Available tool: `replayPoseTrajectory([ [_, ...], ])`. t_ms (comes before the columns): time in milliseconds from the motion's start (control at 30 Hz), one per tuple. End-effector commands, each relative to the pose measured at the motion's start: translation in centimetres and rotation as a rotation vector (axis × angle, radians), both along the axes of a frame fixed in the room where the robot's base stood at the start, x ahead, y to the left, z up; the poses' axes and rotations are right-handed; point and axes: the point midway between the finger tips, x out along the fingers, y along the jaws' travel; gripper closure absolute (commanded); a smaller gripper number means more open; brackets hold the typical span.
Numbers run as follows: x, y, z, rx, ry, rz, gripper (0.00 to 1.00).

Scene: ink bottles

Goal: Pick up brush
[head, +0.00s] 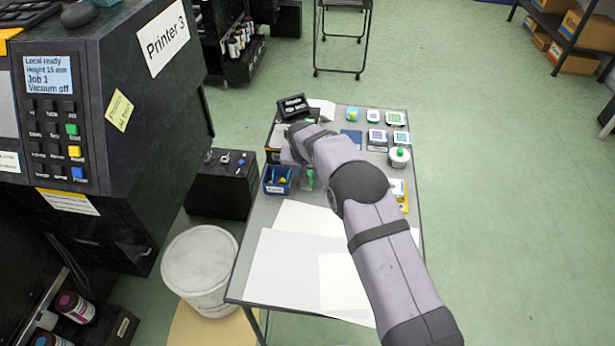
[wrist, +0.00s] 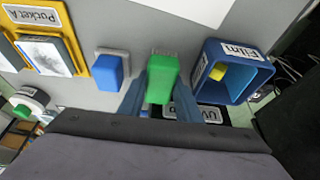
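A green brush (wrist: 162,80) with a pale end lies in the middle of the wrist view. In the head view its green part (head: 308,179) shows on the grey table beside the blue bin. My gripper (wrist: 161,84) has its two bluish fingers on either side of the green handle. Whether the fingers press on the handle or only stand close around it cannot be told. In the head view my arm hides most of the gripper.
A blue bin labelled Film (wrist: 238,72) stands close beside the brush. A blue block on a pale base (wrist: 108,70) lies on the other side. A black piece marked UV (wrist: 195,112) is near the fingers. White sheets (head: 290,265) cover the table's front.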

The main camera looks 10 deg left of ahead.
Motion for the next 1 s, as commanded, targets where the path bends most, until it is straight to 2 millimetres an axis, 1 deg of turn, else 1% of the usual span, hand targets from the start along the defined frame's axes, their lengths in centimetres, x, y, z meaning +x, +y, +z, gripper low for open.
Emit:
replayPoseTrajectory([
  [333, 0.0, 0.0, 0.2, 0.0, -0.001, 0.0, 0.92],
  [467, 0.1, 0.0, 0.9, 0.001, -0.003, 0.0, 0.92],
  [567, 0.1, 0.0, 2.1, 0.001, -0.004, -0.001, 0.92],
  [900, 0.1, 0.0, 7.6, 0.001, -0.004, -0.001, 0.92],
  [1000, 0.1, 0.0, 8.8, 0.001, -0.003, 0.0, 0.92],
])
